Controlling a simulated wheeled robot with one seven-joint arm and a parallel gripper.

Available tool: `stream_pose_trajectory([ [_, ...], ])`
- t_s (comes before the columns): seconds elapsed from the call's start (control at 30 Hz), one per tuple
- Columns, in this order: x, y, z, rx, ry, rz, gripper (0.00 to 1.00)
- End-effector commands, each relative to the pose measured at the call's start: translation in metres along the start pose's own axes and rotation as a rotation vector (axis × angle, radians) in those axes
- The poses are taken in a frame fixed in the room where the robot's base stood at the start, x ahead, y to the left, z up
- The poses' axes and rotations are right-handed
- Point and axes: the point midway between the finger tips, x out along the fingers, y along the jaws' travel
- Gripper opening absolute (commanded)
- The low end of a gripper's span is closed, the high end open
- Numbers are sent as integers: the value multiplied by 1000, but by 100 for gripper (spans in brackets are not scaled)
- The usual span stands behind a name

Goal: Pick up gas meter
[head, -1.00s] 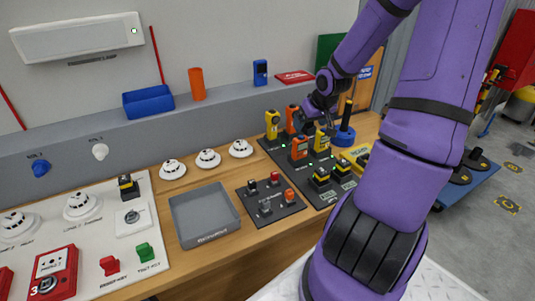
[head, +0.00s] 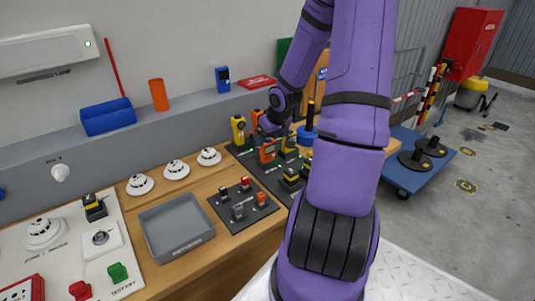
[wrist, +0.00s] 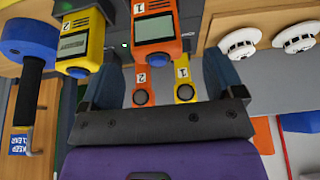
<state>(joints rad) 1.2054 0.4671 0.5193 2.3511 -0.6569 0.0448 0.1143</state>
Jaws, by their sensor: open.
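Handheld meters with screens, which look like the gas meters, stand on a dark board (head: 277,180) on the bench. The front pair is an orange one (head: 267,151) marked 1 and a yellow one (head: 289,142) marked 2. Behind stand another yellow one (head: 238,129) and an orange one (head: 257,118). In the wrist view, the orange meter 1 (wrist: 154,28) is ahead of my open, empty gripper (wrist: 165,78), with yellow meter 2 (wrist: 80,42) to its left. The rear yellow 1 (wrist: 184,88) and orange 2 (wrist: 143,92) show between the fingers. My arm partly hides the board.
A blue round base with a black post (head: 308,133) stands close right of the meters. A grey tray (head: 178,228), a small dark board with switches (head: 243,204) and white detectors (head: 175,169) lie left. A blue device (head: 222,80) stands on the ledge.

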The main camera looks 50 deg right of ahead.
Motion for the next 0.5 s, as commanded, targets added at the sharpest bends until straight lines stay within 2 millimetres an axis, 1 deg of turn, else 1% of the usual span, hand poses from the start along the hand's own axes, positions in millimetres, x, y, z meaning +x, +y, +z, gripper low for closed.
stream_pose_trajectory([
  [0.1, 6, -1, 0, -1, 0, 0, 87],
  [0.37, 13, 0, 0, 0, -1, 0, 87],
  [0.5, 25, 1, -1, -2, -1, 0, 87],
])
